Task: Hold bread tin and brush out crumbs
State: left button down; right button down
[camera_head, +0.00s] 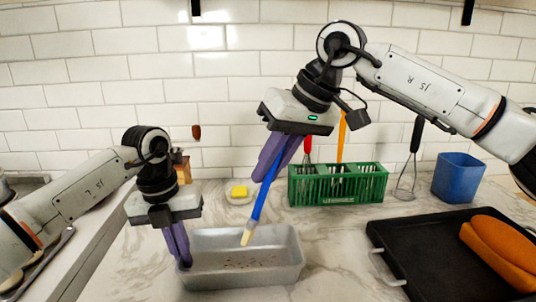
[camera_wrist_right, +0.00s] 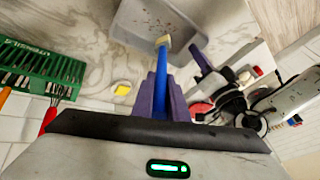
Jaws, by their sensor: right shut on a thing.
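The grey bread tin (camera_head: 243,278) stands on the marble counter, with dark crumbs (camera_head: 245,262) on its floor. My right gripper (camera_head: 270,165) is shut on the blue handle of the brush (camera_head: 264,193). The brush slants down to the left, and its pale bristles hang over the tin's back part. Contact with the tin cannot be seen. In the right wrist view the brush (camera_wrist_right: 158,75) points at the tin (camera_wrist_right: 150,22). My left gripper (camera_head: 184,262) has its purple fingers at the tin's left wall, close together; whether they clamp the rim cannot be told.
A green rack (camera_head: 337,190) with utensils stands behind, right of the tin. A blue cup (camera_head: 458,178) and a whisk (camera_head: 408,175) are further right. A yellow block (camera_head: 239,191) sits on a small dish behind.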

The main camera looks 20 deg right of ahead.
aim_at(259, 217)
jog(key=shift+f, duration=3.2)
jog(key=a, duration=0.7)
jog(key=shift+s+d, duration=0.1)
jog(key=shift+s+d, duration=0.2)
jog(key=shift+d, duration=0.9)
jog(key=shift+s+d, duration=0.15)
jog(key=shift+d, duration=0.95)
jog(key=shift+s+d, duration=0.2)
jog(key=shift+d, duration=0.9)
